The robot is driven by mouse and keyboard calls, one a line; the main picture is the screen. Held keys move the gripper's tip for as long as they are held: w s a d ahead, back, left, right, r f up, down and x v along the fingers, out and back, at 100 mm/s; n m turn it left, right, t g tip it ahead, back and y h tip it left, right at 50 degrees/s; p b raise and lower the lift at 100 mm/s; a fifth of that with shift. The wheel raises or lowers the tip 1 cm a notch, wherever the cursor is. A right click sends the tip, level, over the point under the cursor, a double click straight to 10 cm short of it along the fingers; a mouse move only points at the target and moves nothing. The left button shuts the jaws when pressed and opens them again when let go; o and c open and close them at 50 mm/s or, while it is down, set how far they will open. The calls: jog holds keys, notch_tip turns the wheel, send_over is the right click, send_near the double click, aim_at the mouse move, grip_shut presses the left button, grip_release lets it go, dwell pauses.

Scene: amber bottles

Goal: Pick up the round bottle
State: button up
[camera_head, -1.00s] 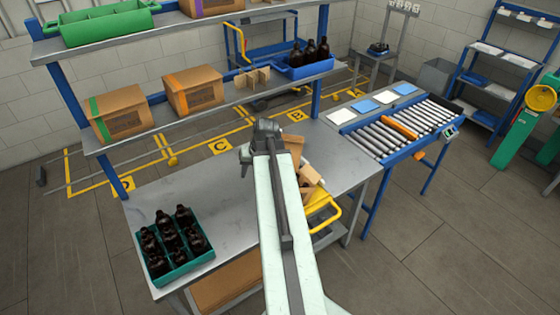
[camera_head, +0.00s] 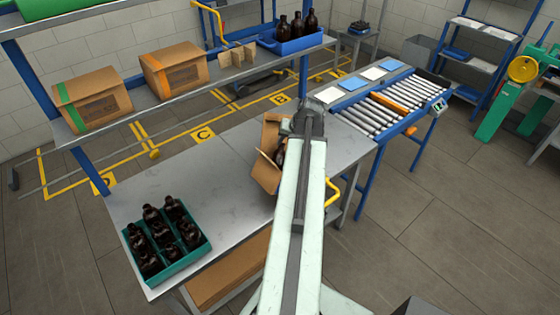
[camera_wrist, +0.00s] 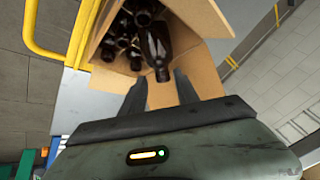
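An open cardboard box (camera_head: 267,172) stands on the grey bench, beside and partly behind my arm. In the wrist view the box (camera_wrist: 205,72) holds several dark amber bottles lying at angles. The nearest amber bottle (camera_wrist: 157,45) points its neck toward my gripper (camera_wrist: 161,82). I cannot tell for certain which one is the round bottle. In the head view my arm hides the fingers and much of the box.
A green crate (camera_head: 190,258) of amber bottles stands at the bench's front left. A blue tray (camera_head: 297,44) with more bottles is on the shelf above, near two closed boxes. A roller conveyor (camera_head: 392,108) lies to the right. The bench between crate and box is clear.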

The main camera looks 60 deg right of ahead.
aim_at(282, 146)
jog(key=b+x, duration=0.4)
jog(key=x, duration=0.1)
jog(key=shift+w+d, duration=0.15)
jog(key=shift+w, duration=0.05)
jog(key=shift+r, duration=0.25)
grip_shut()
jog(key=shift+r+p, duration=0.1)
jog(key=shift+p, duration=0.25)
notch_tip(282, 146, up, 10)
jog(key=p, duration=0.9)
jog(key=shift+p, duration=0.35)
